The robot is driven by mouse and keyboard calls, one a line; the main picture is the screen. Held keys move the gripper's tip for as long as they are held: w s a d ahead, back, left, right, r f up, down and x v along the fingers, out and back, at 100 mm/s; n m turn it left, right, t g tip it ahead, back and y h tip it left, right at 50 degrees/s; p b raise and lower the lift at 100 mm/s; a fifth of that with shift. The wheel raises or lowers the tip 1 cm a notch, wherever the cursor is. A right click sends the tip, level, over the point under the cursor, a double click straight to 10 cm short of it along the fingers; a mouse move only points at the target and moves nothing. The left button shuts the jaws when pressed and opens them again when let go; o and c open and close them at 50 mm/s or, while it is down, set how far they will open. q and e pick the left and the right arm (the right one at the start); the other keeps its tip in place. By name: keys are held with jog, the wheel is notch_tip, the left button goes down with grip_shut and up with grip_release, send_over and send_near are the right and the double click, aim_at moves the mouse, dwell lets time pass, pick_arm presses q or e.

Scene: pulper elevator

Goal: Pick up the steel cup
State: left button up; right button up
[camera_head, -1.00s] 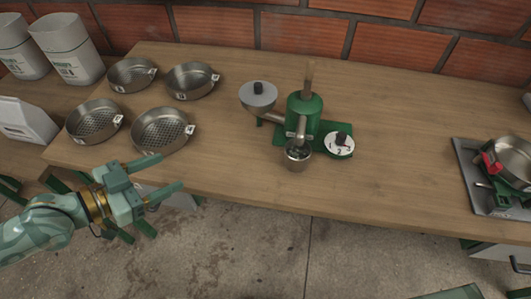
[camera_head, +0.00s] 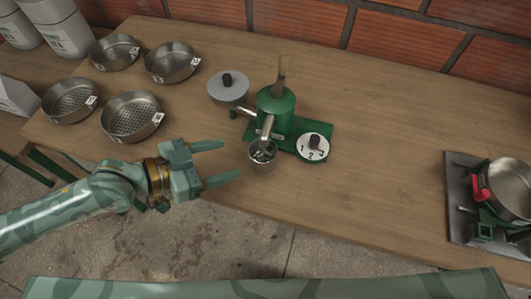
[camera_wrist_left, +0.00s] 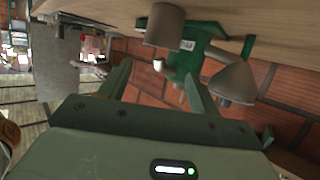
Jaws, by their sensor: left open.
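The steel cup (camera_head: 263,160) stands near the table's front edge, under the spout of the green pulper (camera_head: 276,108). Dark green bits show inside its mouth. My left gripper (camera_head: 230,161) is open, just left of the cup, with its two fingers pointing towards it and nothing between them. In the left wrist view, the cup (camera_wrist_left: 165,26) shows upside down at the top, beyond the open fingers. My right gripper is not in view.
The pulper has a numbered dial (camera_head: 313,148) right of the cup and a grey hopper (camera_head: 228,88) behind. Several steel sieves (camera_head: 132,117) stand at the left. A scale (camera_head: 462,222) with a steel pan (camera_head: 512,188) is at the right. The table between is clear.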

pick_arm(q)
send_near(274, 148)
jog(key=shift+w+d+f+b, duration=0.1)
jog(key=shift+w+d+b, duration=0.35)
jog(key=shift+d, duration=0.4)
jog(key=x, duration=0.1)
jog(key=b+x, duration=0.1)
jog(key=x, duration=0.2)
jog(key=shift+w+d+f, duration=0.2)
jog(key=shift+f, duration=0.2)
jog(key=shift+w+d+b, duration=0.1)
jog(key=shift+d+b, duration=0.15)
jog(key=shift+b, duration=0.05)
jog(key=c, duration=0.7)
